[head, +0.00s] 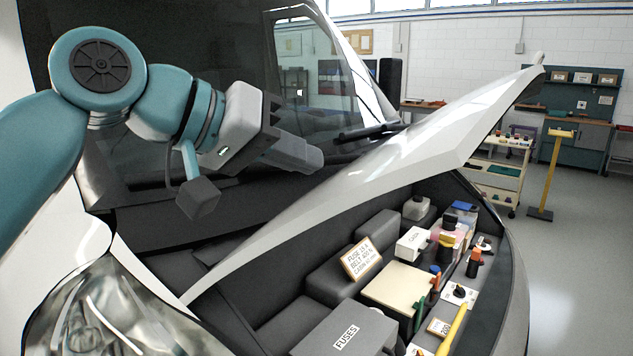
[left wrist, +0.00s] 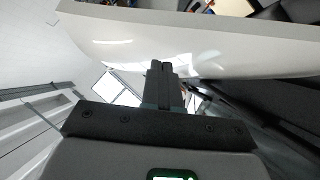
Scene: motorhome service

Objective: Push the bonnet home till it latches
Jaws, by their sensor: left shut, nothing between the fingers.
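The white bonnet (head: 400,155) stands partly raised over the engine bay, its front edge up and tilted toward the right. It also spans the upper part of the left wrist view (left wrist: 120,42). My left gripper (head: 312,160) is above the upper side of the bonnet, toward its windscreen end. Its fingers are shut and empty. In the left wrist view the fingertips (left wrist: 162,68) overlap the bonnet's glossy surface; I cannot tell whether they touch it. The latch is not discernible. My right gripper is not in view.
The open bay holds a fuse box (head: 375,335), a cream-topped box (head: 395,288), a labelled card (head: 361,259) and several caps. The windscreen with its wiper (head: 365,131) is behind the bonnet. A trolley (head: 497,172) and a yellow stand (head: 556,170) are at the right, beside clear floor.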

